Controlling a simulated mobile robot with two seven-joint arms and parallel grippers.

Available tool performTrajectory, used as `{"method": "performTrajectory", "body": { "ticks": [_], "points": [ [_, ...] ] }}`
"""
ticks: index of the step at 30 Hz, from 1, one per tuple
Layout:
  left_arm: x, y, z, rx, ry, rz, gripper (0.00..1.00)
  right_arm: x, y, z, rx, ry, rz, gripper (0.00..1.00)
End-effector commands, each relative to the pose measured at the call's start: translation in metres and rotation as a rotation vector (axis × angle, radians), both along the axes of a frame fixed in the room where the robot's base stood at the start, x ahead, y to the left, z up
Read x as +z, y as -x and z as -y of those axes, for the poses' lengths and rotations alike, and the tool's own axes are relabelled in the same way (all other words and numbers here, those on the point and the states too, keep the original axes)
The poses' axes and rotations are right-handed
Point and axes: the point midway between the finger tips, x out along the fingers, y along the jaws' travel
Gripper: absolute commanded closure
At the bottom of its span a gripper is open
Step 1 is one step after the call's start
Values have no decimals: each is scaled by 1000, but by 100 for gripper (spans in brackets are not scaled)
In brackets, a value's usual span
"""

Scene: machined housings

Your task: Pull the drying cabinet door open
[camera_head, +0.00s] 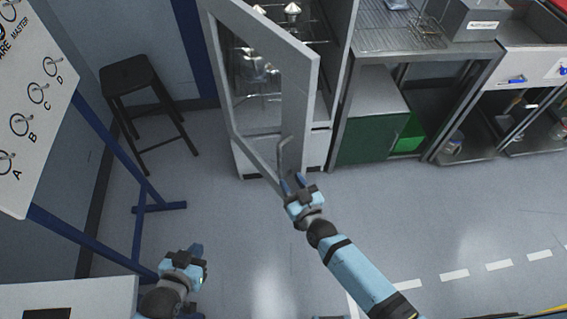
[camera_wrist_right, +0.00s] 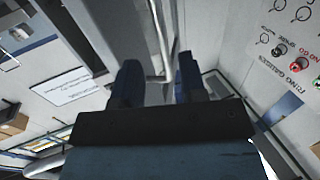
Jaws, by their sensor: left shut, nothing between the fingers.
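The drying cabinet door (camera_head: 306,100) is a grey frame with a large window, and it stands swung out from the cabinet (camera_head: 338,60). Its bar handle (camera_head: 284,152) is on the outer edge, low in the head view. My right gripper (camera_head: 293,183) is at the lower end of the handle. In the right wrist view its two fingers (camera_wrist_right: 158,82) are apart, and the handle (camera_wrist_right: 162,45) shows in the gap ahead of them. I cannot tell whether either finger touches it. My left gripper (camera_head: 196,250) is shut and empty, low on the left, away from the door.
A black stool (camera_head: 130,75) stands left of the door. A board with hooks on a blue frame (camera_head: 110,150) is at the far left. A green cabinet (camera_head: 370,138) and steel benches stand to the right. The floor in front of the door is clear.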

Motion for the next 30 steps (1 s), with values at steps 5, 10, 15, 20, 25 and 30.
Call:
{"method": "performTrajectory", "body": {
  "ticks": [5, 10, 15, 20, 25, 30],
  "points": [
    [14, 1, -5, 9, -7, -1, 100, 3, 35, 14, 1, 1, -2, 62],
    [16, 3, -5, 11, -7, -7, 100, 1, 53, 22, 0, -1, -1, 62],
    [16, 5, -4, 12, -4, -9, 100, 0, 58, 24, 0, -1, 1, 62],
    [15, 5, -4, 12, -5, -10, 100, 0, 58, 24, 0, -1, 1, 62],
    [16, 5, -4, 12, -5, -10, 100, 2, 59, 24, 7, 2, -16, 91],
    [16, 5, -4, 12, -4, -9, 100, 18, 65, 28, 57, 39, -149, 100]
  ]
}}
